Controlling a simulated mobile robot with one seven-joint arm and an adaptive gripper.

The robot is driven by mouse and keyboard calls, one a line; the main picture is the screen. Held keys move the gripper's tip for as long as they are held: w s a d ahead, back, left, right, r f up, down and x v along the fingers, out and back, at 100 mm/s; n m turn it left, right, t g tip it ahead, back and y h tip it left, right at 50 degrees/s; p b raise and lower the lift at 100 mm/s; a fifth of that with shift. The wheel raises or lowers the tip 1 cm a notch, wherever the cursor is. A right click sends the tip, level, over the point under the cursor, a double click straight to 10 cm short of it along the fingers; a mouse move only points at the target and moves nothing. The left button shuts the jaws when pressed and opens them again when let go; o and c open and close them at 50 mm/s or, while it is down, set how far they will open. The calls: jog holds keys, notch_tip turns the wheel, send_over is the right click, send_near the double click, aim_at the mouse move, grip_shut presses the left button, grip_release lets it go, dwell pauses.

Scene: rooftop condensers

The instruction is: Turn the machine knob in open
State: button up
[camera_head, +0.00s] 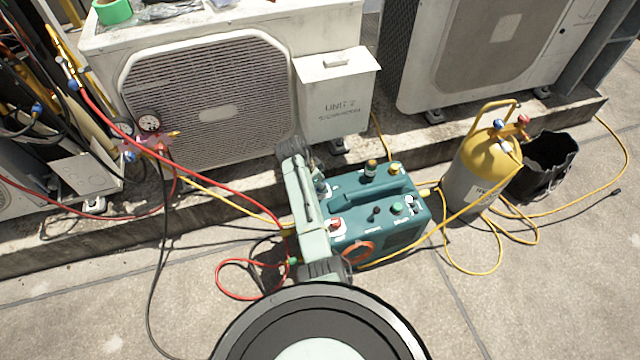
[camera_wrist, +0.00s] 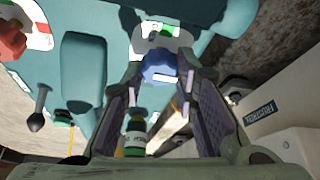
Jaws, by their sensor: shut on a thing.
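The teal machine (camera_head: 400,232) stands on the concrete, with a carry handle along its top. Its blue knob (camera_wrist: 160,68) sits on a white and green label in the wrist view. My gripper (camera_wrist: 163,82) has one finger on each side of this knob and is shut on it. In the head view my gripper (camera_head: 306,205) is over the machine's left end and hides much of it. The machine's red knob (camera_head: 336,224) sits beside the gripper on a white and red label; it also shows at the upper left of the wrist view (camera_wrist: 10,42). The blue knob's marking is too small to read.
A yellow and grey cylinder (camera_head: 476,170) and a black bucket (camera_head: 546,165) stand to the right. Red, yellow and black hoses lie around the machine. Condenser units (camera_head: 210,95) stand behind on a ledge. Bare concrete lies in front.

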grip_shut()
jog(key=shift+n+p, duration=0.35)
jog(key=shift+n, duration=0.05)
jog(key=n+p, duration=0.1)
jog(key=n+y+p, duration=0.1)
jog(key=n, duration=0.1)
jog(key=shift+s+d+r+t, duration=0.1)
jog(key=shift+s+r+t, duration=0.05)
jog(key=shift+t, duration=0.25)
jog(key=n+p, duration=0.1)
jog(key=n, duration=0.1)
jog(key=n+y+p, duration=0.1)
jog(key=n, duration=0.1)
jog(key=shift+d+t+y, duration=0.15)
jog(key=shift+t+y, duration=0.15)
jog(key=shift+t, duration=0.1)
jog(key=n+y, duration=0.1)
jog(key=n, duration=0.1)
jog(key=n+p, duration=0.1)
jog(key=n, duration=0.2)
jog(key=shift+d+y, duration=0.1)
jog(key=shift+y, duration=0.3)
jog(key=shift+d+n+y+b, duration=0.1)
jog(key=shift+n+y+b, duration=0.5)
jog(key=shift+n, duration=1.6)
